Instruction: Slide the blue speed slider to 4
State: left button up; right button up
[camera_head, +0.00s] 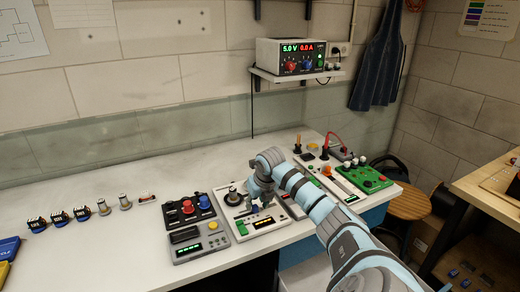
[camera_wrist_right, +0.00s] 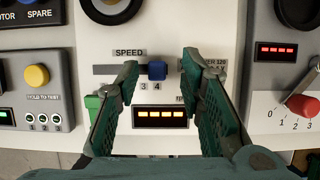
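The blue speed slider knob (camera_wrist_right: 157,70) sits in a dark horizontal slot under the SPEED label (camera_wrist_right: 130,52) on a white panel. It stands directly above the printed 4 (camera_wrist_right: 157,86), with the 3 just to its left. Lower numbers are hidden behind a finger. My right gripper (camera_wrist_right: 160,64) is open, one green-padded finger on each side of the knob, with gaps visible on both sides. In the head view my right gripper (camera_head: 257,190) is over the white panel (camera_head: 237,231) and partly hides the slider. My left gripper is not in view.
An orange-lit display (camera_wrist_right: 160,117) lies below the slider. A green block (camera_wrist_right: 93,102) is beside the left finger. A grey panel with a yellow button (camera_wrist_right: 37,75) stands left; one with a red lever (camera_wrist_right: 302,106) stands right. A black round knob (camera_wrist_right: 111,8) is above.

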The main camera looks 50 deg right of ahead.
jog(key=v, duration=1.1)
jog(key=shift+s+d, duration=0.2)
